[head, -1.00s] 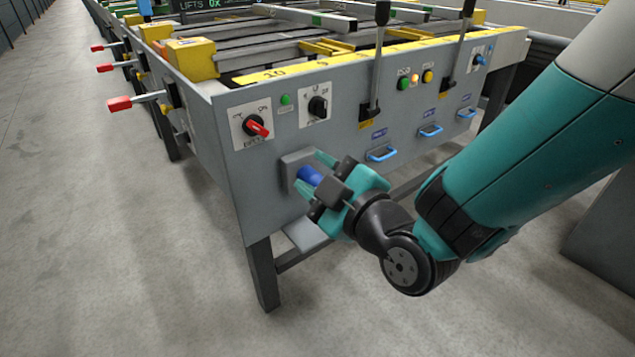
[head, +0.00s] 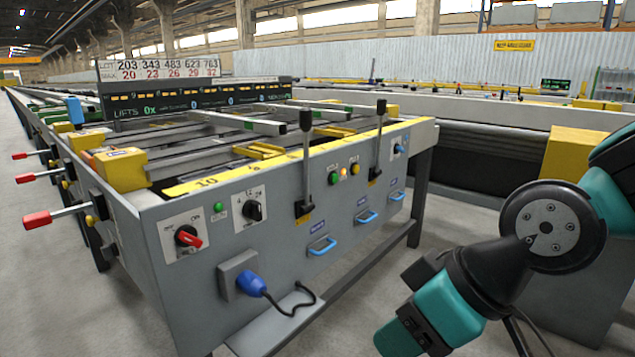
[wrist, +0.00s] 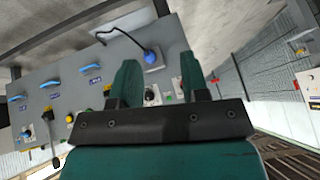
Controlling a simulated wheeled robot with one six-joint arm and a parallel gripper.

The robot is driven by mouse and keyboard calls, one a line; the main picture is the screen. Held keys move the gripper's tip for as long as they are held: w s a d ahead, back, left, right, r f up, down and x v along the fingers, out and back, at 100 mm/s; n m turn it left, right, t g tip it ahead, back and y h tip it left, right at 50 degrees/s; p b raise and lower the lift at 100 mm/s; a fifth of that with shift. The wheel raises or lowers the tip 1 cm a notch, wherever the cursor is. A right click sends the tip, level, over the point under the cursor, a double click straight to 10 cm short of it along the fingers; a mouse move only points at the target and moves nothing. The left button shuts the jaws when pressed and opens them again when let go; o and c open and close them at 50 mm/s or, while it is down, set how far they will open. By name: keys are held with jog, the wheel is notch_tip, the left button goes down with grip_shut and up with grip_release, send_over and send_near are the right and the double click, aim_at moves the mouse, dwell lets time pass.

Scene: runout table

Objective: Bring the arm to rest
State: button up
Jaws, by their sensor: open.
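My gripper (head: 408,338) is at the lower right of the head view, clear of the table and pointing down to the left. In the wrist view my gripper (wrist: 157,78) shows two teal fingers standing apart with nothing between them. The runout table (head: 185,290) stands to its left, with controls on its grey end panel. A blue plug (head: 251,284) sits in the grey socket on that panel, its black cable hanging to a small shelf. The plug also shows in the wrist view (wrist: 150,57), beyond the fingers.
A red-handled rotary switch (head: 188,238), a black selector knob (head: 254,210), two upright levers and several blue pull handles are on the panel. Red-tipped handles (head: 38,219) stick out on the left side. A yellow block (head: 572,155) is near my arm. Concrete floor is free at left.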

jog(key=s+d+r+m+g+h, duration=0.1)
jog(key=s+d+m+g+h, duration=0.15)
jog(key=s+d, duration=0.4)
notch_tip(320, 180, up, 35)
jog(key=p, duration=3.5)
jog(key=shift+s+a, duration=0.15)
jog(key=shift+a, duration=0.3)
jog(key=shift+f+n+y, duration=0.1)
jog(key=shift+n+y, duration=0.15)
